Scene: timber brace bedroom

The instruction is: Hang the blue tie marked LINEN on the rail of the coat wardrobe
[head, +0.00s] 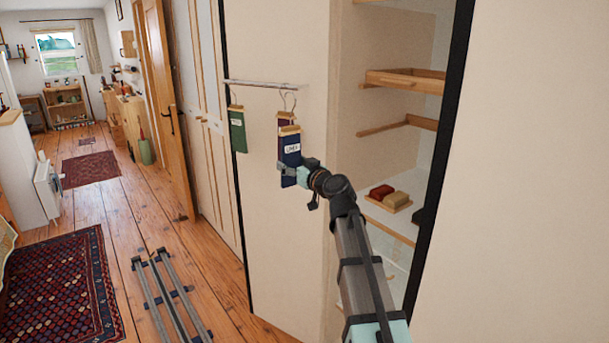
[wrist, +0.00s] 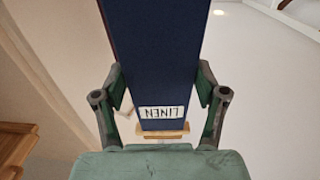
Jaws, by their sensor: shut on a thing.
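The blue tie marked LINEN (head: 290,152) hangs upright below a wooden hanger bar, its white label facing the head camera. My gripper (head: 297,173) is shut on its lower part. In the wrist view the blue tie (wrist: 152,55) lies between the two fingers (wrist: 160,92), with its label upside down. The metal rail (head: 260,84) of the coat wardrobe is above the tie. A wire hook (head: 289,101) shows at the rail's right end. I cannot tell whether it belongs to the blue tie or to the maroon piece (head: 286,122) just behind it.
A green tie (head: 237,131) hangs at the rail's left end. To the right are open shelves with a wooden drawer (head: 405,80) and a tray of red and tan blocks (head: 389,198). A dark upright edge (head: 446,130) borders them.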

